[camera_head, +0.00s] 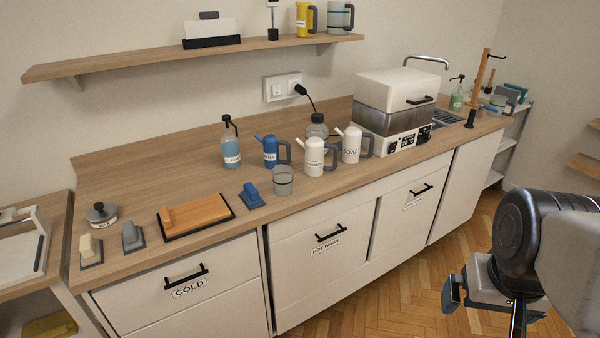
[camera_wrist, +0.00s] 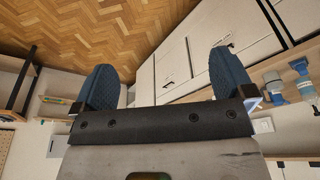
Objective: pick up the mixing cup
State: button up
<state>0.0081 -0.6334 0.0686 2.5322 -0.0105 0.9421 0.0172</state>
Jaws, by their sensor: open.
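A translucent grey cup (camera_head: 283,181), which looks like the mixing cup, stands upright near the counter's front edge, below the blue and white jugs. Another translucent cup with a dark handle (camera_head: 340,16) stands on the wall shelf; no label is readable on either. My gripper (camera_head: 484,302) is at the lower right in the head view, over the floor and well apart from the counter. In the wrist view my gripper (camera_wrist: 163,66) shows two dark blue fingers spread wide with nothing between them. I cannot make out the cup in the wrist view.
A blue jug (camera_head: 271,152), two white jugs (camera_head: 315,157) and a blue block (camera_head: 251,196) stand close around the cup. A wooden board (camera_head: 196,216) lies left; a steel-and-white machine (camera_head: 396,106) stands right. Parquet floor (camera_head: 395,300) lies clear before the cabinets.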

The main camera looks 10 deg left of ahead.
jog(key=w+a+n+t, duration=0.15)
jog(key=w+a, duration=0.25)
jog(key=w, duration=0.7)
jog(key=w+a+f+n+t+y, duration=0.1)
jog(key=w+a+t, duration=0.3)
jog(key=w, duration=0.7)
jog(key=w+a+n+t, duration=0.1)
jog(key=w+a, duration=0.4)
jog(key=w, duration=0.6)
jog(key=n+y, duration=0.6)
jog(key=y, duration=0.3)
send_near(283, 181)
jog(key=w+a, duration=0.3)
jog(key=w, duration=0.1)
jog(key=shift+w+d+r+t, duration=0.15)
jog(key=shift+d+r+t, duration=0.1)
jog(key=shift+r, duration=0.05)
jog(key=shift+x, duration=1.25)
